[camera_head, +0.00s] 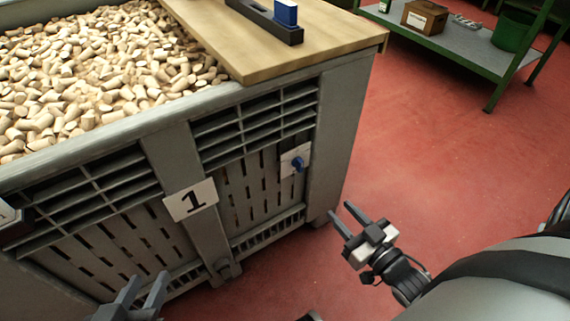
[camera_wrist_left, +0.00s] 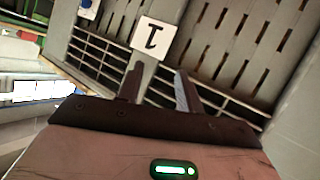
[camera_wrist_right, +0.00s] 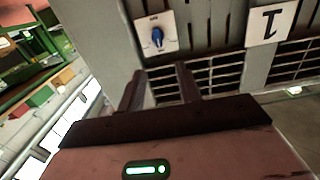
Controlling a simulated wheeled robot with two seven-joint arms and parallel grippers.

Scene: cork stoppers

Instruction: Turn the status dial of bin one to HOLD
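The status dial, a blue knob (camera_head: 298,164) on a white plate (camera_head: 287,158), is fixed to the slatted front of bin one (camera_head: 345,110), near its right corner post. It also shows in the right wrist view as a blue knob (camera_wrist_right: 157,37), standing about upright on its plate; the plate's lettering is too small to read. A white sign with a black 1 (camera_head: 190,200) marks the bin. My right gripper (camera_head: 357,220) is open and empty, right of the dial and apart from it. My left gripper (camera_head: 143,292) is open and empty at the bottom, below the sign.
Cork stoppers (camera_head: 90,70) fill the bin. A wooden board (camera_head: 290,45) covers its right end and bears a dark tray (camera_head: 265,22) with a blue block (camera_head: 286,12). A green-framed shelf (camera_head: 480,48) stands back right. The red floor (camera_head: 440,140) is clear between.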

